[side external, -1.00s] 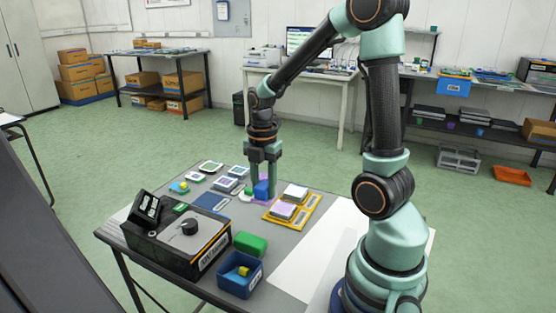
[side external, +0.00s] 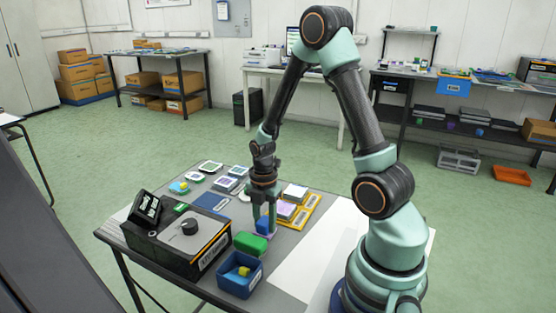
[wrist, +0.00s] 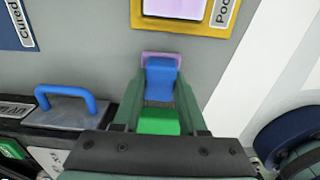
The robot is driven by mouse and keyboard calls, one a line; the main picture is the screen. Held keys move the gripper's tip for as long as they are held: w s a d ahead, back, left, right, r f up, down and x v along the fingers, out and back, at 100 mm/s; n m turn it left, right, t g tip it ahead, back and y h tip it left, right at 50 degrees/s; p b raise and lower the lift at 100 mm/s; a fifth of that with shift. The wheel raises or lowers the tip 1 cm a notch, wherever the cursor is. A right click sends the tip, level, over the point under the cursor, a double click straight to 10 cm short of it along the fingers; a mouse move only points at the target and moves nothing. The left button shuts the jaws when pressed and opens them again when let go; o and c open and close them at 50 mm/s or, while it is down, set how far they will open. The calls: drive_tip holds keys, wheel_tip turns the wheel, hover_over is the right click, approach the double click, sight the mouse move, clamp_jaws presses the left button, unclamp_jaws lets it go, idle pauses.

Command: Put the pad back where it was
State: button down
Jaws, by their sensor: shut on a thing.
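My gripper (side external: 265,214) is shut on a blue block with a pink-purple edge, which I take to be the pad (wrist: 160,78). In the side view the pad (side external: 264,226) is between the fingertips, low over the near part of the table. Its lower part is partly hidden there, so I cannot tell whether it touches the table. A green block (side external: 250,243) lies just in front of it. In the wrist view the green block (wrist: 158,122) shows between my fingers (wrist: 158,100), nearer the wrist than the pad.
A black machine (side external: 180,240) with a knob stands at left. A blue bin (side external: 240,285) holding a yellow block is at the front. A yellow tray (side external: 305,215) with pale blocks is right of my gripper. Several small items and a dark blue mat (side external: 212,203) lie behind. White sheet area (side external: 310,262) is clear.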

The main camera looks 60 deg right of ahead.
sight(264, 220)
drive_tip(key=shift+c, duration=2.3)
unclamp_jaws()
drive_tip(key=shift+f, duration=0.1)
wheel_tip(264, 220, up, 11)
drive_tip(key=s+a+r+m+t, duration=0.2)
drive_tip(key=a+r+m+t, duration=0.3)
drive_tip(key=a+r+m, duration=0.7)
drive_tip(key=shift+s+a+r+m+t, duration=0.3)
drive_tip(key=shift+s+a+r+m, duration=0.1)
drive_tip(key=shift+m, duration=2.6)
